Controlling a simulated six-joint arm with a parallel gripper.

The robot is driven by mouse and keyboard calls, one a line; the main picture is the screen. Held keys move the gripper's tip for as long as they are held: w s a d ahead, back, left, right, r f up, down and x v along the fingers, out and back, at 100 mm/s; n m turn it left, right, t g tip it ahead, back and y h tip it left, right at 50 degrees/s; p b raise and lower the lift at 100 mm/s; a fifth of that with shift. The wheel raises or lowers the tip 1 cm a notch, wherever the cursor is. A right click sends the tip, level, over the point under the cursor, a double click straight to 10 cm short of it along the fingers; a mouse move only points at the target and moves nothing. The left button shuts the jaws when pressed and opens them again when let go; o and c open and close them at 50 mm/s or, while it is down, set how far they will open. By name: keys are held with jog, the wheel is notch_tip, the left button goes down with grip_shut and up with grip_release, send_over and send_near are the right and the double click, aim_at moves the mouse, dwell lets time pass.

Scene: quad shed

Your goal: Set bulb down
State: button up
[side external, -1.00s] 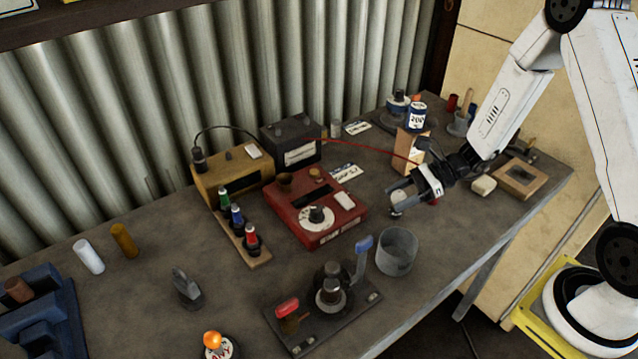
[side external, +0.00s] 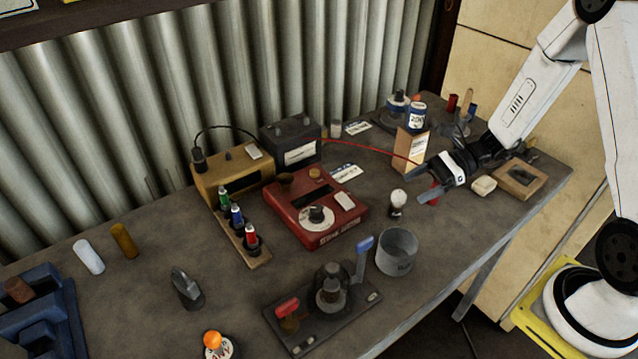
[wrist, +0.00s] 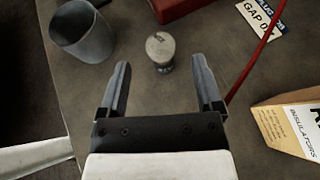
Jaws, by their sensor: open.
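The bulb (side external: 398,201) stands upright on the bench, with a pale round top and a darker lower part.
A grey cup (side external: 398,252) stands close to the bulb. A red box (side external: 318,207) with a dial is to its left. A cardboard box (side external: 408,150) stands behind the gripper. A red wire (side external: 370,148) crosses the bench there. A clamp fixture (side external: 325,300) is at the front.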

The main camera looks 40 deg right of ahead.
jog(key=v, duration=0.7)
dwell(0.6)
jog(key=s+a+r+n+g+h, duration=0.1)
jog(key=a+n+h, duration=0.4)
jog(key=n, duration=0.6)
jog(key=s+a+r+n+g+h, duration=0.1)
jog(key=s+a+n+h, duration=0.3)
jog(key=n, duration=0.7)
jog(key=a+h, duration=0.1)
jog(key=h, duration=0.1)
jog(key=shift+n+h, duration=0.3)
